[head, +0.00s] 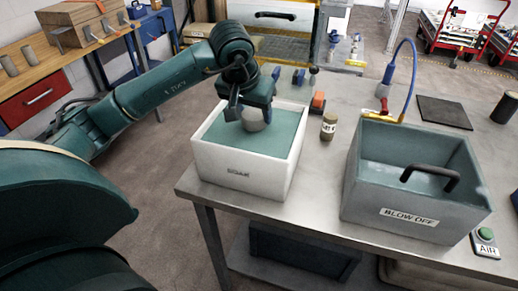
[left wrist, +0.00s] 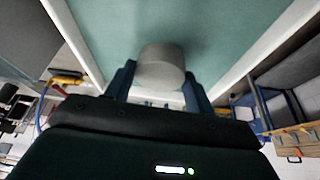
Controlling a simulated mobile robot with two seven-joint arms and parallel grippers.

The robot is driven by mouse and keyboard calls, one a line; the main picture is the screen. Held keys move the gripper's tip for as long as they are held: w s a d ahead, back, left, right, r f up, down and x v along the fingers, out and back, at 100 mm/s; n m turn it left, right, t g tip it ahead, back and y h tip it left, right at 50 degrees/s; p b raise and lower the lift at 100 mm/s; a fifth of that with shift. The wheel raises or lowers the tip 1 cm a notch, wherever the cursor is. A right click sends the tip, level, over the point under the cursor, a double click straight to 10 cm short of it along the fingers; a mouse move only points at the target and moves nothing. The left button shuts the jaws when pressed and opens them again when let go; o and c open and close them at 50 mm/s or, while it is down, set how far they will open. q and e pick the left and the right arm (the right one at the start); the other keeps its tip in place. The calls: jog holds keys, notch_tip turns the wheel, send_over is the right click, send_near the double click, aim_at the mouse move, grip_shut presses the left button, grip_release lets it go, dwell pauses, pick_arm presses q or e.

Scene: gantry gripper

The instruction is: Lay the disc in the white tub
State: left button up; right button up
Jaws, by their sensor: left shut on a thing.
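The white tub (head: 240,178) stands on the steel table, with a "SOAK" label on its front and a teal surface inside. My left gripper (head: 252,112) is over the tub's inside, shut on the grey disc (head: 254,122). In the left wrist view the disc (left wrist: 161,68) sits between the two fingers, with the teal surface behind it. I cannot tell whether the disc touches that surface. My right gripper is not in view.
A grey "BLOW OFF" bin (head: 400,222) with a black handle stands to the right on the table (head: 320,190). A small jar (head: 328,127) and an orange object (head: 318,102) stand between them. A black mat (head: 444,112) lies at the back right.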

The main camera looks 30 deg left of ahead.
aim_at(243, 113)
pick_arm(q)
notch_tip(243, 113, down, 8)
jog(key=shift+s+f+p, duration=0.1)
jog(key=shift+s+p, duration=0.05)
jog(key=shift+p, duration=0.4)
jog(key=shift+f, duration=0.1)
jog(key=shift+f+b, duration=0.6)
jog(key=shift+b, duration=0.2)
jog(key=o, duration=1.1)
jog(key=shift+r+p, duration=0.35)
jog(key=shift+p, duration=0.05)
jog(key=v, duration=1.2)
jog(key=shift+r, duration=0.3)
